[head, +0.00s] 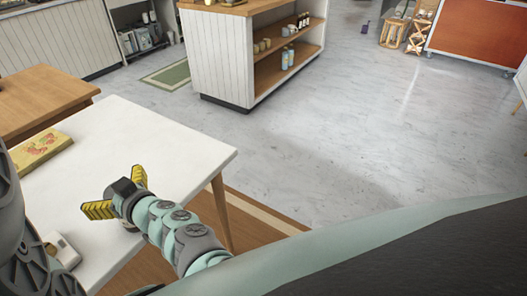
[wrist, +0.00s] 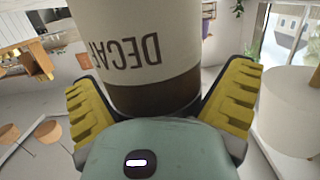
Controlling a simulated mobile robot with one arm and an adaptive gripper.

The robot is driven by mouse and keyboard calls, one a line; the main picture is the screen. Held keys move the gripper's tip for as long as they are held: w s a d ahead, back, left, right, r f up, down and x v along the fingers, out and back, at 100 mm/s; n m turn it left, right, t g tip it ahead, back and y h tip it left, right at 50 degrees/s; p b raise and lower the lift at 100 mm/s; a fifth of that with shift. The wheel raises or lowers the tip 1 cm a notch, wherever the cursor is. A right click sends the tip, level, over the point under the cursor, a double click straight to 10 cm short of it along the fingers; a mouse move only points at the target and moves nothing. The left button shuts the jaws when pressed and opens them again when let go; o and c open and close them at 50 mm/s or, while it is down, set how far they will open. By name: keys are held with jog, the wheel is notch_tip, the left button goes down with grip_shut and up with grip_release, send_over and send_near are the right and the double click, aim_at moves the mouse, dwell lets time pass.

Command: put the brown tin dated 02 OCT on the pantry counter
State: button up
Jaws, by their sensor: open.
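A cream tin with a brown band and the word DECAF (wrist: 145,50) shows upside down in the wrist view, large and close between my fingers. No date is readable on the part that shows. My gripper (head: 119,192) is open over the white table in the head view; its yellow fingers also show in the wrist view (wrist: 165,105), one on each side of the tin. I cannot tell whether they touch it. No counter is labelled as the pantry counter.
The white table (head: 185,150) has a yellow patterned box (head: 40,149) and a small pale item (head: 60,249) on it. A white cabinet (head: 222,60) with a wooden top and stocked shelves stands beyond. Grey floor between and to the right is clear.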

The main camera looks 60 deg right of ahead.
jog(key=shift+w+d, duration=0.1)
jog(key=shift+d, duration=0.05)
jog(key=shift+s+f, duration=0.1)
jog(key=shift+s, duration=0.1)
jog(key=shift+c, duration=0.6)
jog(key=c, duration=1.2)
